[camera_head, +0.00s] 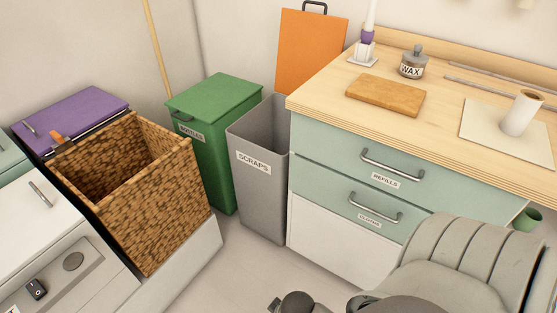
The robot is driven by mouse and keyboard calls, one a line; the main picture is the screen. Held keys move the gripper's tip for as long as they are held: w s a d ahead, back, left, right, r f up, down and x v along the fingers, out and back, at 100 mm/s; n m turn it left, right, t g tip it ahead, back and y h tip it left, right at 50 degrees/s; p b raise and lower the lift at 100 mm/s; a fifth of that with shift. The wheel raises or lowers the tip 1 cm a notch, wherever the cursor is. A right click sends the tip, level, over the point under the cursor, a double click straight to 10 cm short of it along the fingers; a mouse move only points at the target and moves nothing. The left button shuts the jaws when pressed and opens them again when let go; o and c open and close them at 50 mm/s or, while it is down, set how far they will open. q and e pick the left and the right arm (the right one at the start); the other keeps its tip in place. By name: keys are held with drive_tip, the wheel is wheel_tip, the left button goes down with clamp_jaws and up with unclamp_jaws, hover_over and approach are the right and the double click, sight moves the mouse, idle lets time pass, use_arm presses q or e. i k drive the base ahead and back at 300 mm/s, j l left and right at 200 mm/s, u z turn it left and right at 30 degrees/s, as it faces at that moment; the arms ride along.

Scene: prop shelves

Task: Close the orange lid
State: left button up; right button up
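The orange lid (310,50) stands open and upright at the back of the grey bin labelled SCRAPS (262,190). A dark handle (315,6) is at the lid's top edge. The bin's mouth is uncovered, and its right side is partly hidden by the wooden counter.
A green lidded bin (213,140) stands left of the grey bin, and an open wicker basket (150,205) is further left. The counter (335,95) and its drawers are close on the right. A grey ribbed chair-like shape (455,265) fills the lower right. Some floor (245,270) is clear.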

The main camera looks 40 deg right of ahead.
sight(309, 41)
drive_tip(key=i+l+z, duration=0.15)
drive_tip(key=z, duration=0.35)
drive_tip(key=i+l+z, duration=0.2)
drive_tip(key=z, duration=0.3)
drive_tip(key=i+l+z, duration=0.25)
drive_tip(key=z, duration=0.2)
drive_tip(key=i+j+z, duration=0.2)
drive_tip(key=j, duration=0.15)
drive_tip(key=j+z, duration=0.2)
drive_tip(key=j, duration=0.15)
drive_tip(key=i+j+z, duration=0.15)
drive_tip(key=j, duration=0.25)
drive_tip(key=k, duration=0.05)
